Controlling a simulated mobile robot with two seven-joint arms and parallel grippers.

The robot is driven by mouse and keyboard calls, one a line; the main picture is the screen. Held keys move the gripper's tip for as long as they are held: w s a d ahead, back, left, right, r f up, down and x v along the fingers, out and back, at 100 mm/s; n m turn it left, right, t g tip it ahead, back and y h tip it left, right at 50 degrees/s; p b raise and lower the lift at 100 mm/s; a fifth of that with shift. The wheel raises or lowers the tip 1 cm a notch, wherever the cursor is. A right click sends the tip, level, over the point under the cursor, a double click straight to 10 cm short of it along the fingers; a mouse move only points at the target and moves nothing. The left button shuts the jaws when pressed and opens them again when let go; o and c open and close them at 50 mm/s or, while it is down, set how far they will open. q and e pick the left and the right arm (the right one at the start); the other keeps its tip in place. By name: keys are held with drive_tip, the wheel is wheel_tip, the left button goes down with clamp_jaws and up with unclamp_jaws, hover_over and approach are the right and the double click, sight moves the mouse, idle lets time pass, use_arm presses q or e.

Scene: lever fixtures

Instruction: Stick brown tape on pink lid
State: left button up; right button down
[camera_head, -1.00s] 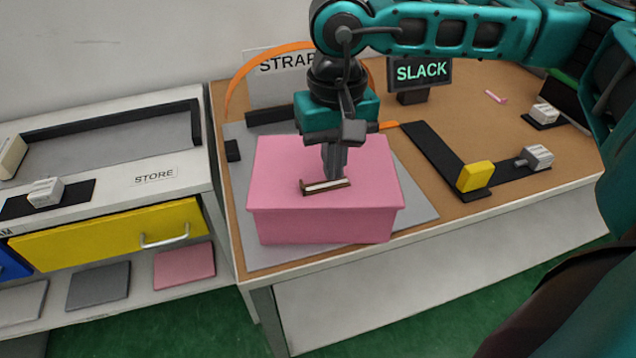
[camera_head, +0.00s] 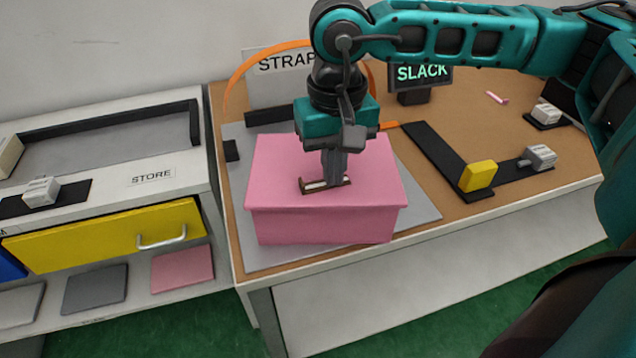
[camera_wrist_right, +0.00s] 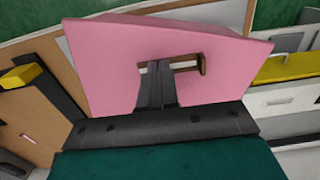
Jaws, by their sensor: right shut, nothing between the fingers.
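The pink box with its pink lid (camera_head: 290,165) stands on a grey mat on the bench; the lid's top also fills the upper middle of the right wrist view (camera_wrist_right: 110,60). The brown tape (camera_head: 312,187), a small brown piece with a pale middle, is on the lid's top; its brown edges show in the right wrist view (camera_wrist_right: 203,64). My right gripper (camera_head: 335,180) points down, its fingers together and empty, with the tips at the tape, partly covering it. I cannot tell whether the tips touch it. My left gripper is not in view.
An orange strap (camera_head: 243,75) arches behind the box. The SLACK display (camera_head: 422,73) stands at the back. A yellow block (camera_head: 478,177) on a black track and a grey lever fixture (camera_head: 540,157) are to the right. The STORE cabinet's yellow drawer (camera_head: 100,236) is to the left.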

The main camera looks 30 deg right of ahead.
drive_tip(key=shift+r+p, duration=2.05)
drive_tip(key=shift+r, duration=1.45)
